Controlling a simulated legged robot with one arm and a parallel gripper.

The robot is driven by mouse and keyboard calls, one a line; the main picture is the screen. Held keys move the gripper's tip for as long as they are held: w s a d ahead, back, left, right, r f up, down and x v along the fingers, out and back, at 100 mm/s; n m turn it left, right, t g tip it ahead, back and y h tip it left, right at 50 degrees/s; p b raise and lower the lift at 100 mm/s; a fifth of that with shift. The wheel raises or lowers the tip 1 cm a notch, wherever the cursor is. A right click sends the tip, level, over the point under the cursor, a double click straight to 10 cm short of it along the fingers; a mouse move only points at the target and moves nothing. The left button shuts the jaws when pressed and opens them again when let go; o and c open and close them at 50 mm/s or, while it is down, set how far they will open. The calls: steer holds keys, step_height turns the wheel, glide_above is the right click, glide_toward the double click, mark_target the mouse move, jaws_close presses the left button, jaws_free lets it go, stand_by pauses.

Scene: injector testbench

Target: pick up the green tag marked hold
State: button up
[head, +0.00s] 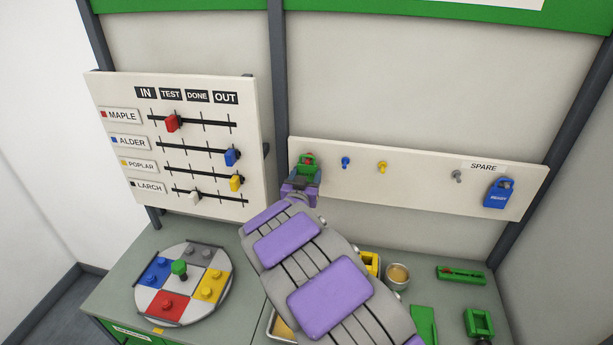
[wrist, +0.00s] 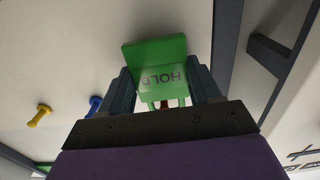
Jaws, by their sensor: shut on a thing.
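The green tag marked HOLD (wrist: 163,76) is between the two fingers of my gripper (wrist: 165,98) in the wrist view, its lettering upside down there. In the head view the green tag (head: 308,165) is at the left end of the white spare board, at the tip of my gripper (head: 303,180). My gripper is shut on it. A small red part shows at the tag, and I cannot tell whether the tag still touches its peg.
The spare board (head: 415,180) carries a blue peg (head: 345,162), a yellow peg (head: 382,167), a grey peg (head: 456,176) and a blue READY tag (head: 499,193). A slider board (head: 190,205) stands left. A round coloured plate (head: 225,262) and green fixtures (head: 461,274) lie on the bench below.

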steer(key=s+a, duration=0.3)
steer(key=s, duration=1.4)
steer(key=shift+r, duration=0.2)
steer(key=shift+a+r, duration=0.1)
steer(key=shift+r, duration=0.15)
steer(key=shift+s+a, duration=0.25)
steer(key=shift+s, duration=0.95)
steer(key=shift+s+a, duration=0.25)
steer(key=shift+s, duration=0.95)
steer(key=shift+w+d+f, duration=0.1)
